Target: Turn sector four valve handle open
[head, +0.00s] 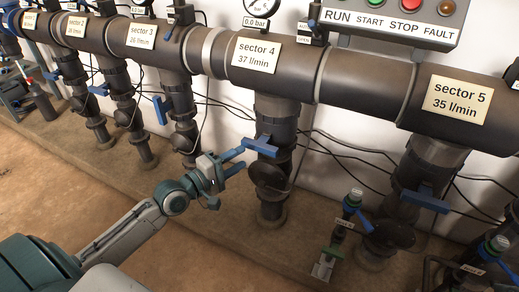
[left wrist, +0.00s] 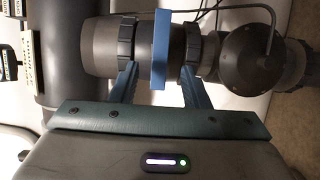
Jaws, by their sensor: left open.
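The sector 4 valve handle (head: 262,146) is a blue lever on the dark vertical pipe under the "sector 4, 37 l/min" label (head: 256,55). It lies crosswise to its pipe. My left gripper (head: 241,156) reaches it from the left, with its blue fingers at the handle's near end. In the left wrist view the handle (left wrist: 161,48) stands between the two open fingers of the left gripper (left wrist: 158,72). A gap shows on each side of it, so the fingers seem not to press on it. My right gripper is not in view.
The sector 3 handle (head: 160,110) hangs along its pipe; the sector 5 handle (head: 425,201) lies crosswise. A control box (head: 388,22) with RUN, START, STOP and FAULT labels is at the top. Black cables run behind the pipes. A small blue-handled valve (head: 351,203) stands right of sector 4.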

